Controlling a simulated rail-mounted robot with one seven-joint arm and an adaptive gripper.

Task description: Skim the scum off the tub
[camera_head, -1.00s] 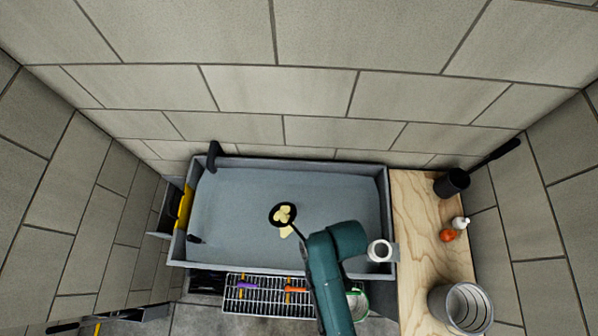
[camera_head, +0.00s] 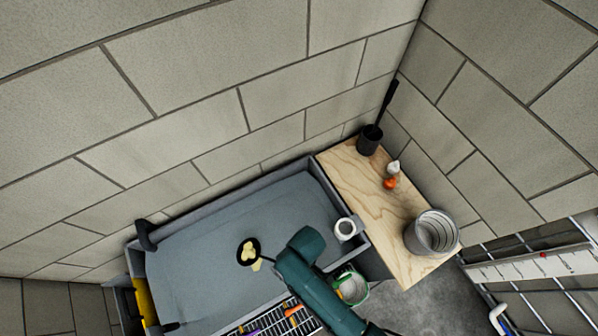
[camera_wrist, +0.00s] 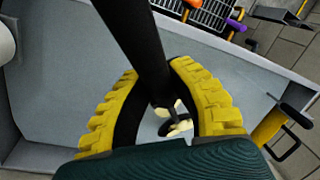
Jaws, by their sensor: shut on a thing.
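The grey tub (camera_head: 215,225) is a wide, shallow basin with a blue-grey surface inside. A black skimmer (camera_head: 240,260) is over the tub's middle, with cream scum lumps (camera_head: 249,249) in its round head. Another pale piece (camera_head: 256,265) shows just beside the head's lower edge; I cannot tell if it touches. In the wrist view, my gripper (camera_wrist: 160,100) has its yellow ridged fingers shut around the skimmer's black handle (camera_wrist: 140,40). Pale scum (camera_wrist: 177,128) shows beyond the fingers, partly hidden. My arm hides the gripper in the head view.
A white cup-like ring (camera_head: 347,228) is at the tub's right end. A white-and-green bucket (camera_head: 352,288) stands below. A wooden bench (camera_head: 355,180) carries a black pot (camera_head: 369,140), small orange (camera_head: 390,183) and white items, and a metal bucket (camera_head: 432,232). A wire rack (camera_head: 270,318) lies in front.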

